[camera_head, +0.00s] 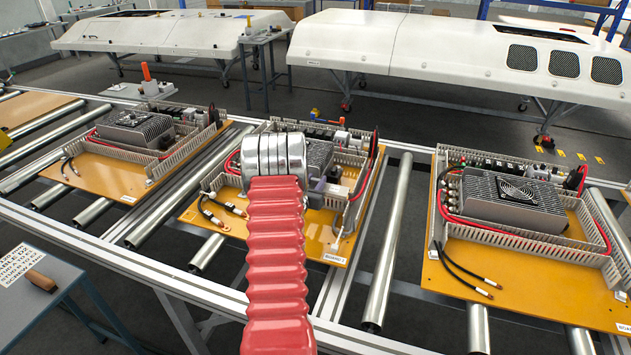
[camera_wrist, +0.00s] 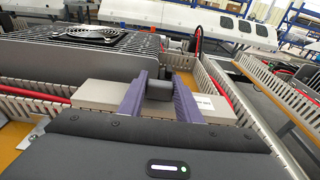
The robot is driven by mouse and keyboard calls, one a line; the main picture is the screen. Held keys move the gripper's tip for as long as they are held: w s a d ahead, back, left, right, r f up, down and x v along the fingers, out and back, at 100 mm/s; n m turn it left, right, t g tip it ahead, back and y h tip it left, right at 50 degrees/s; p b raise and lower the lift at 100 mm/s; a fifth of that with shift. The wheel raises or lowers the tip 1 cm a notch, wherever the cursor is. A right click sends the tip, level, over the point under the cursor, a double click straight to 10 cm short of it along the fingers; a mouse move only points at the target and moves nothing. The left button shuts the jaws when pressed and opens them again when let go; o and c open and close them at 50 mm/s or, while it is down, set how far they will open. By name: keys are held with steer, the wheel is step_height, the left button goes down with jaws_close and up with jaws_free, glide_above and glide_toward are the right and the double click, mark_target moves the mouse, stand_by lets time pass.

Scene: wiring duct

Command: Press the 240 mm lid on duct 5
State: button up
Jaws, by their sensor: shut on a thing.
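My gripper (camera_wrist: 158,97) shows its two purple fingers in the wrist view, shut on the grey-beige lid (camera_wrist: 98,95). The lid sticks out on both sides of the fingers, and a white label shows on its right part. A dark block sits between the fingers. The lid lies close to slotted duct walls (camera_wrist: 35,105); I cannot tell whether it touches them or which duct is duct 5. In the head view my arm hides much of the middle board (camera_head: 290,240), and the gripper (camera_head: 335,192) is partly visible over its right side.
A finned grey unit with a fan (camera_wrist: 90,45) stands beside the lid. A red cable (camera_wrist: 222,92) runs in the duct at right. Boards at left (camera_head: 105,175) and right (camera_head: 530,265) lie on the roller conveyor (camera_head: 385,260). Loose black cables lie on the middle board.

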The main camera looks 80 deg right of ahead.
steer(key=shift+f, duration=0.85)
steer(key=o, duration=1.1)
steer(key=a, duration=0.4)
steer(key=w+a+r, duration=0.1)
steer(key=a, duration=0.4)
steer(key=a+r, duration=0.1)
steer(key=a, duration=0.3)
steer(key=shift+w+a, duration=0.15)
steer(key=shift+a, duration=0.2)
stand_by(0.3)
